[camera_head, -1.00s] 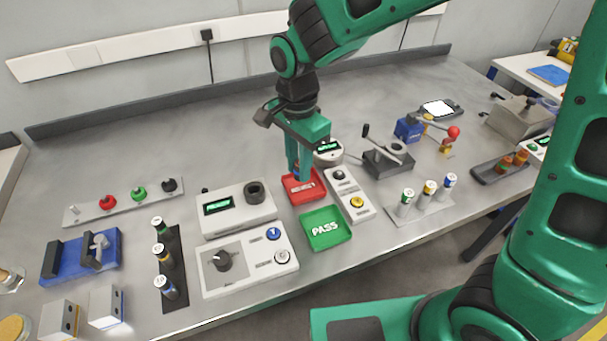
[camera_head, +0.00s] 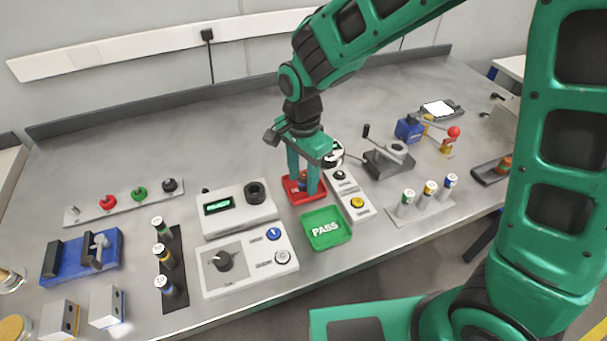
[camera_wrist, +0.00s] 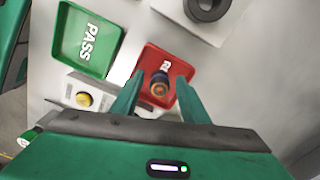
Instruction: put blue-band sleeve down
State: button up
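The blue-band sleeve (camera_wrist: 159,84) shows end-on in the wrist view, dark blue around an orange-brown centre. It appears upright in the red tray (camera_wrist: 152,60), though its contact with the floor is hard to see. In the head view the red tray (camera_head: 291,192) lies behind the green PASS tray, and the sleeve (camera_head: 302,181) is partly hidden between the fingers. My gripper (camera_head: 303,190) is low over the red tray. In the wrist view my gripper (camera_wrist: 160,82) is open, one finger on each side of the sleeve with a gap showing.
The green PASS tray (camera_head: 325,229) is just in front of the red tray. A grey button box (camera_head: 350,194) stands close on the right, and a device with a display and black ring (camera_head: 237,209) on the left. A sleeve rack (camera_head: 426,205) stands further right.

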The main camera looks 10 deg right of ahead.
aim_at(303, 176)
notch_tip(303, 176, up, 12)
dwell(0.8)
jog(key=shift+r, duration=0.1)
jog(key=s+d+r+n, duration=0.1)
jog(key=s+d, duration=0.2)
jog(key=d, duration=0.9)
jog(key=s+d+n, duration=0.1)
jog(key=s+d, duration=0.1)
jog(key=d, duration=1)
jog(key=s+d+f+n, duration=0.2)
jog(key=s+d, duration=0.9)
jog(key=s, duration=0.4)
jog(key=shift+s+d+f, duration=0.15)
jog(key=shift+s+d, duration=0.15)
jog(key=shift+d, duration=0.1)
